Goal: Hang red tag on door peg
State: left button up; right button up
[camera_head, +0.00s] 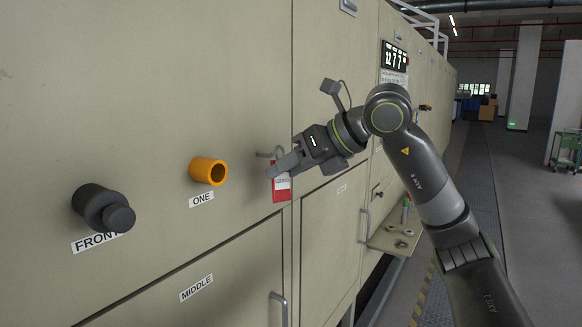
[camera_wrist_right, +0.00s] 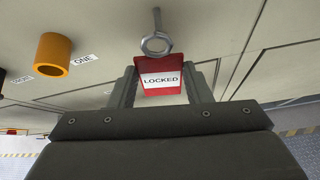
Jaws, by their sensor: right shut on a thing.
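The red tag (camera_head: 282,192) has a white label and hangs down from my right gripper (camera_head: 279,170), close to the furnace door. In the right wrist view the tag (camera_wrist_right: 161,91) sits between the two fingers (camera_wrist_right: 161,88), with its "LOCKED" label facing the camera. My right gripper is shut on it. A grey metal peg (camera_head: 264,154) sticks out of the door beside the fingertips. I cannot tell whether tag and peg touch. My left gripper is not in view.
An orange socket (camera_head: 207,171) labelled "ONE" and a black knob (camera_head: 102,208) labelled "FRONT" stick out left of the peg. A door handle (camera_head: 278,309) is below. The aisle at right is open.

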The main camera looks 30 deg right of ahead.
jog(key=shift+w+a+p, duration=0.4)
jog(key=shift+w+p, duration=0.4)
jog(key=shift+w+f, duration=0.1)
jog(key=shift+w, duration=0.05)
jog(key=shift+w, duration=0.1)
jog(key=shift+w+a+f, duration=0.3)
jog(key=shift+w, duration=0.1)
jog(key=shift+w+f, duration=0.1)
jog(key=shift+f, duration=0.1)
dwell(0.3)
dwell(0.5)
